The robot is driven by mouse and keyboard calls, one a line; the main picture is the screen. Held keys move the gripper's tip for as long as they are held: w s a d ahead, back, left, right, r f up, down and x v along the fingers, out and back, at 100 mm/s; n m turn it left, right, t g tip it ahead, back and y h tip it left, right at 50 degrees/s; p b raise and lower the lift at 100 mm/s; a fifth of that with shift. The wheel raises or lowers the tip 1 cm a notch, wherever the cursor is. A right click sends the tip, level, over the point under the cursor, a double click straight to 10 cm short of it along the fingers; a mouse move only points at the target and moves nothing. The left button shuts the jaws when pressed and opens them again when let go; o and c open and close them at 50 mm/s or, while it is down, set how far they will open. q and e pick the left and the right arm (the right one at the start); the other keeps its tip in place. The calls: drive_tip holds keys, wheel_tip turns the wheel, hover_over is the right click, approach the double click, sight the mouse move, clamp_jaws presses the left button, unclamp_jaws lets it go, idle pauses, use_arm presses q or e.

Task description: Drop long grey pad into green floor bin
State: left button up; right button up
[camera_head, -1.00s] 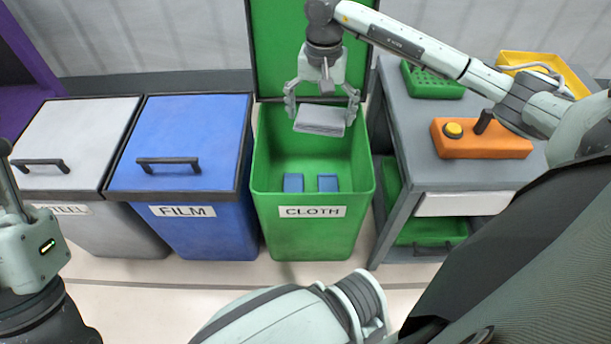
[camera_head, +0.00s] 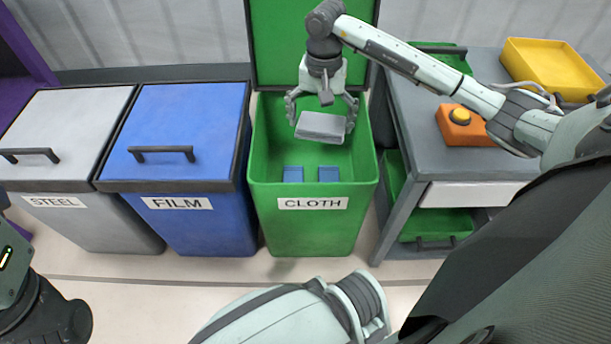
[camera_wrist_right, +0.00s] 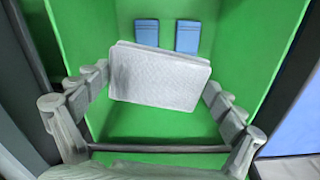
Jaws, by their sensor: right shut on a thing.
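A long grey pad (camera_head: 320,127) is held by my right gripper (camera_head: 321,112), with its fingers at the pad's two ends. The pad hangs slightly tilted over the open mouth of the green floor bin (camera_head: 313,228), labelled CLOTH. In the right wrist view the pad (camera_wrist_right: 160,77) lies between the two fingers, with the green bin's inside (camera_wrist_right: 150,122) below. Two blue pieces (camera_head: 293,174) lie in the bin, apart from the pad. Part of my left arm shows at the lower left; its gripper is out of view.
The blue FILM bin (camera_head: 185,130) and grey STEEL bin (camera_head: 60,125), both lidded, stand to the left. On the right, a grey table (camera_head: 420,150) carries a yellow tray (camera_head: 545,65) and an orange button box (camera_head: 455,128). The green bin's raised lid (camera_head: 300,45) stands behind.

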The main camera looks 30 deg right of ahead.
drive_tip(key=o, duration=0.7)
wheel_tip(320, 180, up, 12)
idle(0.6)
